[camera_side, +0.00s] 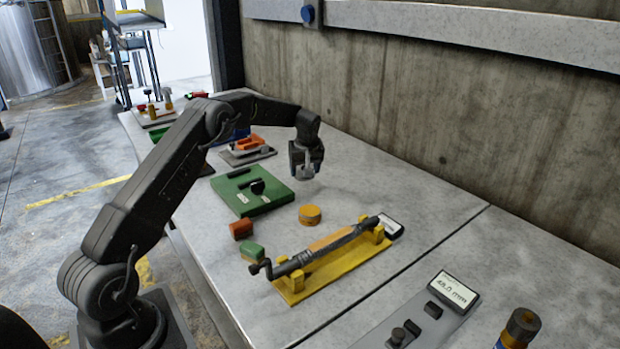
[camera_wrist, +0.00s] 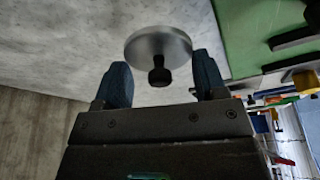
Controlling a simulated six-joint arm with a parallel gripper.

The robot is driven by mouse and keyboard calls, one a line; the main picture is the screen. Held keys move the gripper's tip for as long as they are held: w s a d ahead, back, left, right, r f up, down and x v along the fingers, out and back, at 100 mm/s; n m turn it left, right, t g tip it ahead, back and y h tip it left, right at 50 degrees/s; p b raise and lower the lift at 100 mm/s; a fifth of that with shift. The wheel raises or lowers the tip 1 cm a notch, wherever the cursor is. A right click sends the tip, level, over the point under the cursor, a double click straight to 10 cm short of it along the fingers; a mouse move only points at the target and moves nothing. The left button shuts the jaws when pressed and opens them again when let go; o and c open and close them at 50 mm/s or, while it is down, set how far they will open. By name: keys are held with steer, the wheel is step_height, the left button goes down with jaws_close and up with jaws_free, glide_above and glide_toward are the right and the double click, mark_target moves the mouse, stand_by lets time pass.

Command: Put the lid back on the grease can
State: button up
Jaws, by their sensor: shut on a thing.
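The lid is a grey metal disc with a black knob, seen at my fingertips in the wrist view (camera_wrist: 150,42). My gripper (camera_side: 306,170) is shut on the lid and holds it above the bench, behind the short yellow round can (camera_side: 310,215). In the side view only a small grey part of the lid shows between the fingers. The yellow can stands upright on the bench with an orange-brown top; I take it to be the grease can. The exact contact between fingers and lid is unclear in the wrist view.
A green plate (camera_side: 240,200) with black parts lies left of the can. A red block (camera_side: 241,229) and a green block (camera_side: 253,252) sit nearby. A yellow stand (camera_side: 300,290) holding a long rod is in front. The bench toward the concrete wall is clear.

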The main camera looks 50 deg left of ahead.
steer(key=s+a+r, duration=0.5)
steer(key=s+r, duration=0.1)
steer(key=s, duration=0.2)
steer(key=n+g, duration=0.3)
steer(key=n, duration=0.6)
glide_above(306, 209)
steer(key=shift+w+d+f, duration=0.25)
steer(key=shift+d+f, duration=0.3)
steer(key=shift+f, duration=3.05)
steer(key=shift+f, duration=0.1)
steer(key=shift+c, duration=0.2)
jaws_close()
steer(key=shift+o, duration=0.9)
jaws_free()
